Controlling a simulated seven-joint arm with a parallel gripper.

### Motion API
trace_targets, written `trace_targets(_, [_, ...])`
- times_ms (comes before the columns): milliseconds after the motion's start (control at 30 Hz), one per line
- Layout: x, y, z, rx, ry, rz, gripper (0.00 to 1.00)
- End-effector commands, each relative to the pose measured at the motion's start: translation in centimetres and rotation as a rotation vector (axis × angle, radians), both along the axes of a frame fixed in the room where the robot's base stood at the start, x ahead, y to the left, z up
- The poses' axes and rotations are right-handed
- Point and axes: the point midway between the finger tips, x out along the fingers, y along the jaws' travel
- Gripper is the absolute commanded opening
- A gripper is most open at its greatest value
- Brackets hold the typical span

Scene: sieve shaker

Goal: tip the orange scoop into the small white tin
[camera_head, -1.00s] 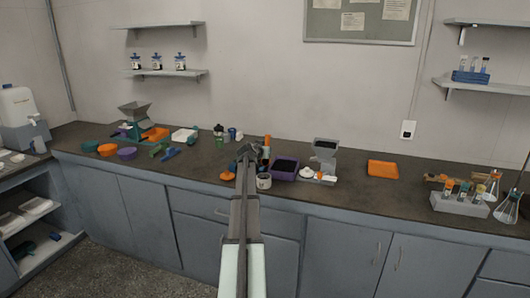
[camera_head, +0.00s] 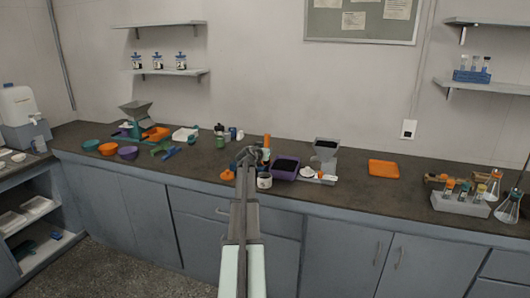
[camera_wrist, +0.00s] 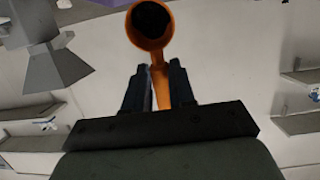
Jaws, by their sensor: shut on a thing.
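The orange scoop (camera_wrist: 160,84) is held by its handle between the fingers of my gripper (camera_wrist: 161,72) in the wrist view. Its round bowl is at the top of that view, with dark material inside. In the head view my gripper (camera_head: 249,154) is over the worktop, just left of and above the small white tin (camera_head: 264,183). The tin stands upright near the front edge, and its mouth looks dark. I cannot tell the scoop apart clearly in the head view. The tin cannot be made out in the wrist view.
An orange item (camera_head: 227,175) lies left of the tin. An upright orange-topped item (camera_head: 267,141) shows behind. The worktop around the orange tray (camera_head: 384,168) is clear.

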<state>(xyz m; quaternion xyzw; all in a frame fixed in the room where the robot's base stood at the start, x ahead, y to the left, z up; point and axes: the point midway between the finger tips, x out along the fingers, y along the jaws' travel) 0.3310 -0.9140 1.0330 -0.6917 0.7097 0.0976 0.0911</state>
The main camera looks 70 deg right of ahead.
Motion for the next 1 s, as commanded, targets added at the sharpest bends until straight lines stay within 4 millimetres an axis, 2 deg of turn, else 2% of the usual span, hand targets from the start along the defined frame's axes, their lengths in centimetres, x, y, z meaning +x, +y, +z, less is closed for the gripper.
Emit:
trace_targets(600, [0.01, 0.90, -0.07, -0.117, 0.002, 0.000, 0.00])
trace_targets(1000, [0.02, 0.86, -0.01, -0.121, 0.001, 0.000, 0.00])
